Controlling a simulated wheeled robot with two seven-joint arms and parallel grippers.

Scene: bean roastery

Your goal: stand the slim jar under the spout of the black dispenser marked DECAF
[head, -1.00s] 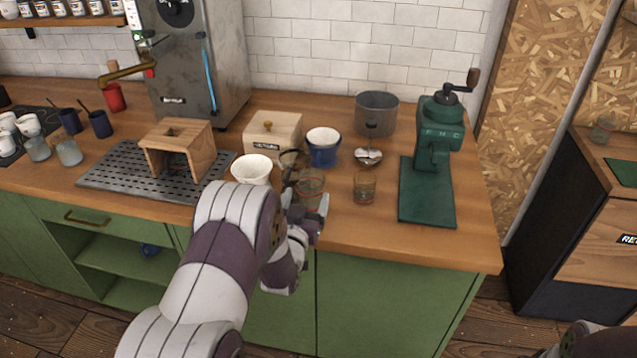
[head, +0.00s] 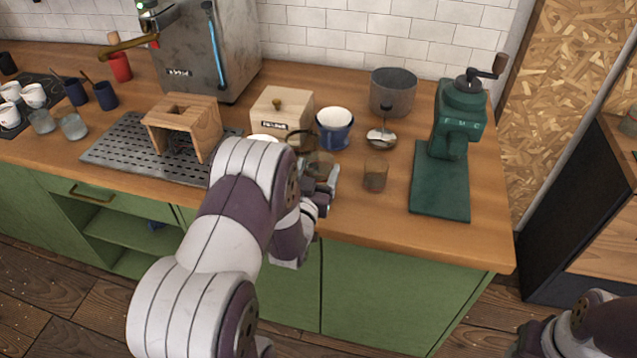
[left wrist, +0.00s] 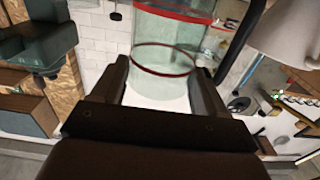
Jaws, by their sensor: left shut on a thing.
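A clear glass jar with a red rim (left wrist: 165,60) stands between the fingers of my left gripper (left wrist: 160,95) in the left wrist view. The gripper is shut on it. In the head view my left gripper (head: 328,185) is at the counter's front, and the jar (head: 319,166) shows just behind and above it, partly covered by the hand. I cannot tell whether its base touches the counter. My right arm shows only at the lower right corner; its gripper is not visible. The black DECAF dispenser is not in view.
Close right of the held jar stands another small glass (head: 375,174). Behind are a blue mug (head: 335,128), a wooden box (head: 282,112) and a metal pot (head: 393,92). A green grinder (head: 460,125) stands right. A wooden stand (head: 184,125) is on the drip tray (head: 110,150).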

